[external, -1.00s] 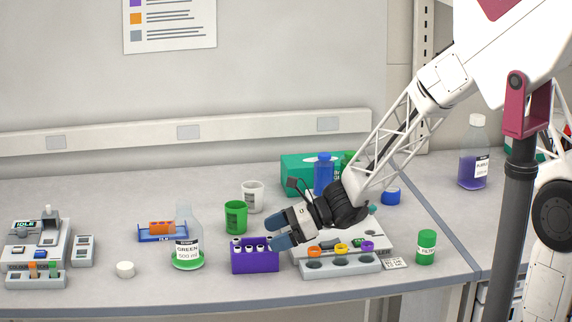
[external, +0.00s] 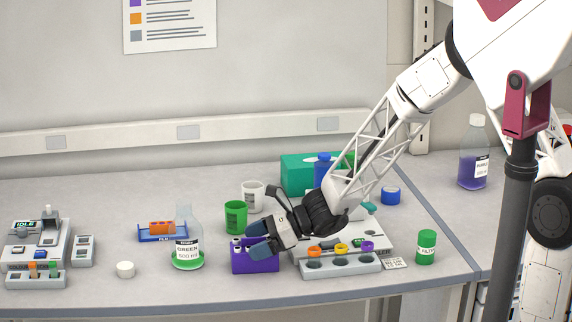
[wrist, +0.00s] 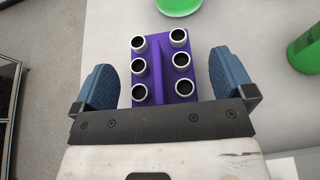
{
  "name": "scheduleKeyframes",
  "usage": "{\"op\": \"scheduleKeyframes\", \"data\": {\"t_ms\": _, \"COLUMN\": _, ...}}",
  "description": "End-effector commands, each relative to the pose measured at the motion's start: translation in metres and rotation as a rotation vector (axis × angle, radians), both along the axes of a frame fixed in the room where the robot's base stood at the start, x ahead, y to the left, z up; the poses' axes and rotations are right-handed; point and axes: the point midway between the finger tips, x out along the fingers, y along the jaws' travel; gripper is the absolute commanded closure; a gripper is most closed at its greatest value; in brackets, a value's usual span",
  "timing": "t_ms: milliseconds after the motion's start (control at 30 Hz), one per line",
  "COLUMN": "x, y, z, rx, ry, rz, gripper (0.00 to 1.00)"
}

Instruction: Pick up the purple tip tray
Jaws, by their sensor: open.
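The purple tip tray (external: 255,263) stands on the bench near its front edge, with several white-rimmed tubes in it. It also shows in the wrist view (wrist: 158,89), between my two blue fingers. My gripper (external: 260,237) is open, with its fingers over the right part of the tray in the external view. In the wrist view the fingers (wrist: 165,85) lie one on each side of the tray with a gap on both sides. The near end of the tray is hidden behind my gripper's dark bar.
A grey device with coloured rings (external: 341,263) is close on the right. The bench front edge is near.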

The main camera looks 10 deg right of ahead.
Motion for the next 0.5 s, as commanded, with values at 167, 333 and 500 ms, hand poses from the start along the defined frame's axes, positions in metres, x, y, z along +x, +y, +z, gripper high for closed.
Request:
{"op": "scheduleKeyframes", "data": {"t_ms": 167, "x": 0.0001, "y": -0.0002, "z": 0.0001, "rx": 0.0, "ry": 0.0, "rz": 0.0, "gripper": 0.0}}
{"op": "scheduleKeyframes", "data": {"t_ms": 333, "x": 0.0001, "y": -0.0002, "z": 0.0001, "rx": 0.0, "ry": 0.0, "rz": 0.0, "gripper": 0.0}}
{"op": "scheduleKeyframes", "data": {"t_ms": 500, "x": 0.0001, "y": -0.0003, "z": 0.0001, "rx": 0.0, "ry": 0.0, "rz": 0.0, "gripper": 0.08}}
